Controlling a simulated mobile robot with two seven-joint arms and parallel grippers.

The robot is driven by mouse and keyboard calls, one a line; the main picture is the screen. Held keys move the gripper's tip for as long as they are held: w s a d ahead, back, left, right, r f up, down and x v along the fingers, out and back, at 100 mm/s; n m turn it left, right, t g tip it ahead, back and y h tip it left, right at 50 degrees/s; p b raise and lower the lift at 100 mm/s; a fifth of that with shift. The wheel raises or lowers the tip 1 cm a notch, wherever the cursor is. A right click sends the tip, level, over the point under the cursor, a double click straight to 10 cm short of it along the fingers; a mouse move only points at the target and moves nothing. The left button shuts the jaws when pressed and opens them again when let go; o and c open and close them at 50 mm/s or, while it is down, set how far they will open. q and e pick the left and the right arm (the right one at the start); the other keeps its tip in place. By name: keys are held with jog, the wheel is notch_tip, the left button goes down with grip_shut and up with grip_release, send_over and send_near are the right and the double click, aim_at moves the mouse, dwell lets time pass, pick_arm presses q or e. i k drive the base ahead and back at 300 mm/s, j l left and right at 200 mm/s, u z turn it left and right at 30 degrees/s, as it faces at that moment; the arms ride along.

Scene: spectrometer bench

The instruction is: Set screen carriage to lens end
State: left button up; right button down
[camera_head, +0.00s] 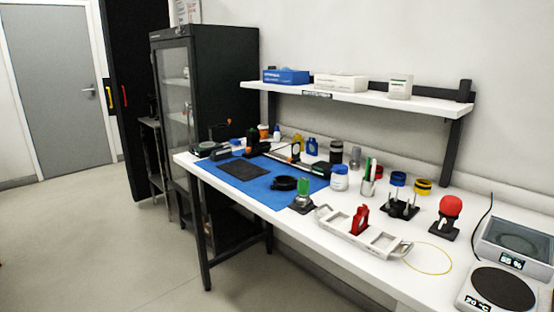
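A dark optical rail (279,157) lies at the back of the blue mat (264,189) on the white bench. A small upright part with an orange ring (295,148) stands near the rail's middle, apparently a lens. A dark block (252,146) sits near the rail's left end, and a thicker dark piece (317,167) is at its right end. I cannot tell for certain which of these is the screen carriage. Neither of my grippers is in view.
A grey tray (342,233) with a red part stands at the front, right of the mat. Jars and bottles (340,177) line the bench behind. A white shelf (352,96) overhangs the back. Floor in front is clear.

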aim_at(294, 158)
jog(key=i+j+z, duration=0.25)
jog(key=i+j, duration=0.15)
jog(key=i+j+z, duration=0.3)
jog(key=j, duration=0.2)
